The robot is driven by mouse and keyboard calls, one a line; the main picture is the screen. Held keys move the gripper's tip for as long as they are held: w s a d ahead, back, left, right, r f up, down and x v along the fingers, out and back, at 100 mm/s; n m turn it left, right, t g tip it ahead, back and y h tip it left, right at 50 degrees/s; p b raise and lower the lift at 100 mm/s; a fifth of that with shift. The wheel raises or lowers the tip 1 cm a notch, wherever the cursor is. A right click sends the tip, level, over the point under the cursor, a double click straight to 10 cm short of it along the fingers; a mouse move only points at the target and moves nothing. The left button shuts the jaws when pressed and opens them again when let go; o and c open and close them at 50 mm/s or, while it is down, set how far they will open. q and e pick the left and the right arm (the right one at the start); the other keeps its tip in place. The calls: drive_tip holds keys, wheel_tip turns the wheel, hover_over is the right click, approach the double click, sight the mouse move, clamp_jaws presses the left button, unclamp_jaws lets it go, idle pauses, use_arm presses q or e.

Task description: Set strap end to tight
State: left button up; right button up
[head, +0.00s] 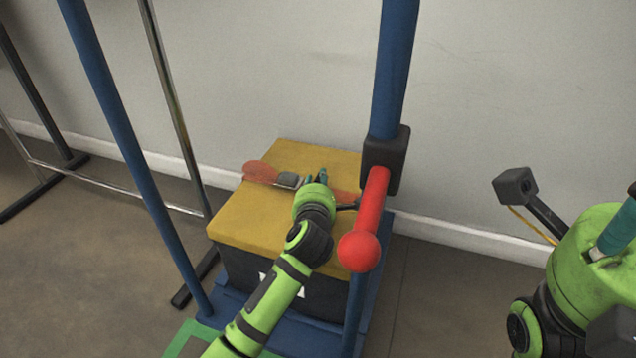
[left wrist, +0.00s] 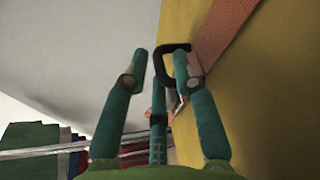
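An orange-red strap (head: 260,172) lies across the yellow top of a dark box (head: 265,225), with a grey buckle (head: 288,181) partway along it. In the left wrist view the strap (left wrist: 230,25) runs over the yellow top, beside a black loop (left wrist: 174,47). My left gripper (head: 318,177) is over the box top, just right of the buckle. In the left wrist view its teal fingers (left wrist: 160,62) are apart. The right finger overlaps the loop; I cannot tell whether it touches it. My right gripper (head: 618,229) shows only in part at the right edge.
A red handle with a ball end (head: 358,250) sits on a blue post (head: 394,70), close right of my left gripper. Another blue post (head: 130,140) stands left of the box. A metal rack (head: 165,85) stands behind it.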

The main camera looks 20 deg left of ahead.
use_arm(q)
clamp_jaws()
drive_tip(key=shift+d+r+p, duration=0.15)
drive_tip(key=shift+d+p, duration=0.7)
drive_tip(key=shift+d, duration=0.9)
drive_tip(key=o, duration=0.5)
unclamp_jaws()
wheel_tip(320, 180, up, 10)
